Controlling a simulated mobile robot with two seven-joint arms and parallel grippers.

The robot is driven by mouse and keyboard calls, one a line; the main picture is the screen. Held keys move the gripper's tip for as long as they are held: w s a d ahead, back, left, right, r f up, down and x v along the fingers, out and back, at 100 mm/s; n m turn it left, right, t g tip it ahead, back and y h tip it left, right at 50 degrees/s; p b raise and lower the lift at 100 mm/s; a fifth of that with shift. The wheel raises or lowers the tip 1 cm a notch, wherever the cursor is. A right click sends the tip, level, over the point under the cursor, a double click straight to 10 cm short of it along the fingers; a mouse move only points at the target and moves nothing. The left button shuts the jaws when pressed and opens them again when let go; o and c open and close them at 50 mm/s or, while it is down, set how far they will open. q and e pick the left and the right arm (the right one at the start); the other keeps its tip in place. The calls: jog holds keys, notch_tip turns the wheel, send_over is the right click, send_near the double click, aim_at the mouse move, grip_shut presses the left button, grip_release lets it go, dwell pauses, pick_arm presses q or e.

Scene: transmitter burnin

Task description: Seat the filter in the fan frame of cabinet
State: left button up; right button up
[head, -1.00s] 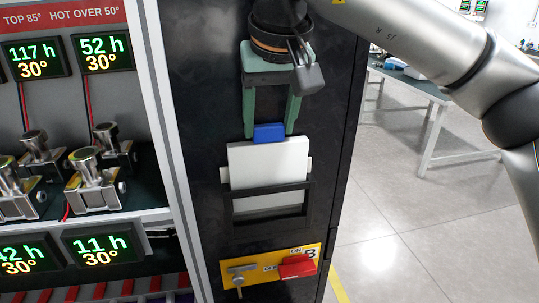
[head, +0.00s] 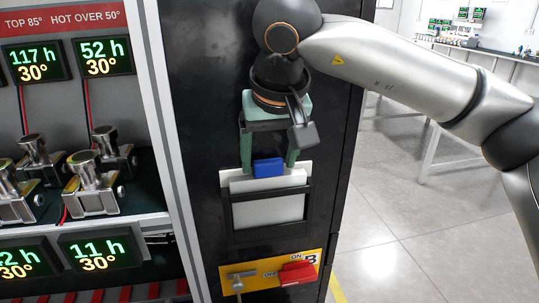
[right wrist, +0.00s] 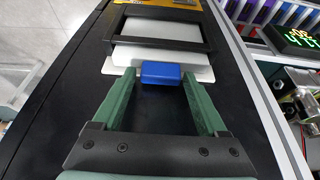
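The filter is a white panel (head: 240,186) with a blue tab (head: 268,168) on its top edge. Its lower part is in the black fan frame (head: 232,238) on the dark cabinet front, and a strip with the tab stands out above the frame's top bar. The right wrist view shows the tab (right wrist: 161,73) between the fingertips, and the white panel (right wrist: 150,56) running into the frame (right wrist: 160,36). My left gripper is not in view.
Below the frame is a yellow plate (head: 262,272) with a red switch handle (head: 297,273) and a metal latch. To the left is a rack with timer displays (head: 103,52) and metal fixtures (head: 95,184). Open floor (head: 410,230) lies to the right.

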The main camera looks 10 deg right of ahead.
jog(key=shift+o, duration=1)
